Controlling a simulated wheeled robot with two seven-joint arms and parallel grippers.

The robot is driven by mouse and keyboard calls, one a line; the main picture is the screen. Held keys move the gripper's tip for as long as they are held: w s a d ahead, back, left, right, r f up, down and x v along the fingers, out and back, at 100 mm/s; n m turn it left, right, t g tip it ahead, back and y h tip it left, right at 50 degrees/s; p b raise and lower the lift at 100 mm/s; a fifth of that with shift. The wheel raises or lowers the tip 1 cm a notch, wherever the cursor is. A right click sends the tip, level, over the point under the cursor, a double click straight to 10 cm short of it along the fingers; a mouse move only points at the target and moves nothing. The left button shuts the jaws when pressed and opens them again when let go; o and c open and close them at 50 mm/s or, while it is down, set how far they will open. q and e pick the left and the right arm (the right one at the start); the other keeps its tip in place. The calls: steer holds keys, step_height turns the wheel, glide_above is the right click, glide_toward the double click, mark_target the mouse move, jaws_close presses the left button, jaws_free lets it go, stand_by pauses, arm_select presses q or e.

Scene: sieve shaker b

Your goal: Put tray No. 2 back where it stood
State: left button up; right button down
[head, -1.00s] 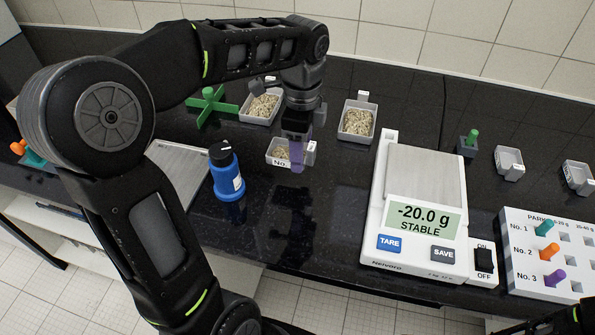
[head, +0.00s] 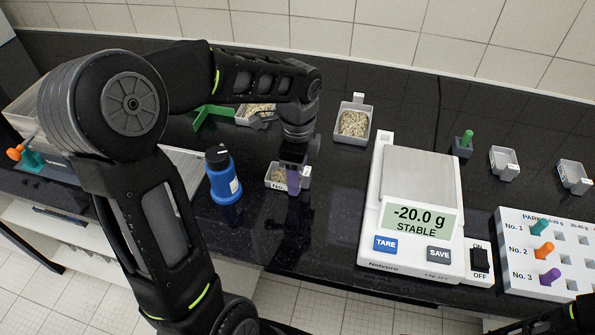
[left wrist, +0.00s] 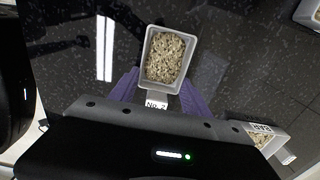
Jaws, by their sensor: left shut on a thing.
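Tray No. 2, a small grey tray of pale grains with a white label, shows in the head view (head: 273,184) right of the blue bottle. It also shows in the left wrist view (left wrist: 147,60), label towards me. My left gripper (head: 293,182) has purple fingers, shut on the tray's label end; in the left wrist view they flank the label (left wrist: 157,104). The tray looks level and low over the black counter; I cannot tell whether it touches. My right gripper is out of view; only a dark piece of that arm shows at the lower right.
The blue bottle (head: 223,178) stands close left of the tray. The scale (head: 378,225) reads -20.0 g. Another filled tray (head: 353,122) stands behind, one more partly behind my arm (head: 255,113). Two empty trays (head: 504,162) (head: 573,177) and a peg board (head: 520,225) are right.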

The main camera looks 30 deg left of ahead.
arm_select(q)
steer(key=o, duration=1.4)
steer(key=shift+f, duration=0.1)
steer(key=shift+o, duration=0.2)
step_height(320, 180, up, 12)
steer(key=shift+r, duration=0.2)
